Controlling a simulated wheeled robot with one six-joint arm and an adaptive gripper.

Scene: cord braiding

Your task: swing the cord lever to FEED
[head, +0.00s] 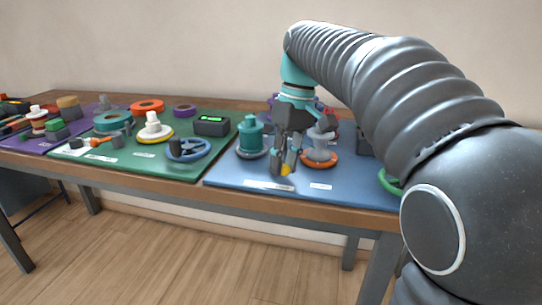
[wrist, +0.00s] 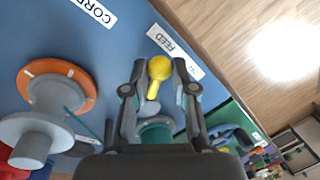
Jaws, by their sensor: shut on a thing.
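The cord lever (wrist: 159,68) has a yellow ball knob and a short yellow stem, and sits low over the blue mat (wrist: 110,50). My gripper (wrist: 159,90) has its two fingers on either side of the knob and stem and is shut on the lever. In the head view my gripper (head: 283,170) points down near the mat's front edge, with a bit of the yellow knob (head: 286,169) showing. A white label (wrist: 175,52) reading FEED lies just beyond the knob in the wrist view. The lever's pivot is mostly hidden by the gripper.
A teal spool (head: 250,135) stands left of my gripper; a grey spool with an orange base (head: 318,158) stands close on its right. A label starting CORD (wrist: 93,12) is on the mat. A green mat (head: 185,172) with a blue handwheel (head: 188,150) lies left.

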